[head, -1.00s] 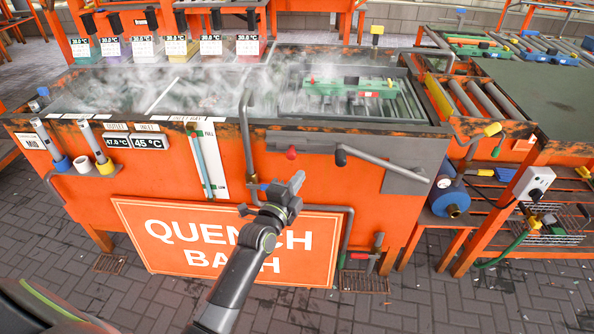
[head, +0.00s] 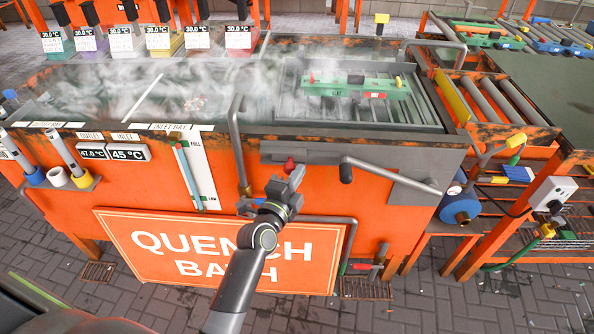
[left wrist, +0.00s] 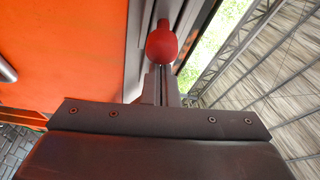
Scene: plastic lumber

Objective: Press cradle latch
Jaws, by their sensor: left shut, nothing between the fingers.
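A red knob (head: 289,164), which looks like the latch, sticks out of the orange front of the quench bath just under its rim. It also shows in the left wrist view (left wrist: 161,42), straight beyond the fingertips. My left gripper (head: 292,180) is shut and empty, at the knob and just below it in the head view. I cannot tell whether it touches the knob. The slatted grey cradle (head: 425,115) sits in the steaming bath, with a green block (head: 340,88) on it. My right gripper is not in view.
A grey bent handle (head: 385,172) sticks out to the right of the knob, and a vertical pipe (head: 236,140) stands to its left. An orange "QUENCH BATH" sign (head: 215,250) is below. A roller table (head: 500,95) adjoins at the right.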

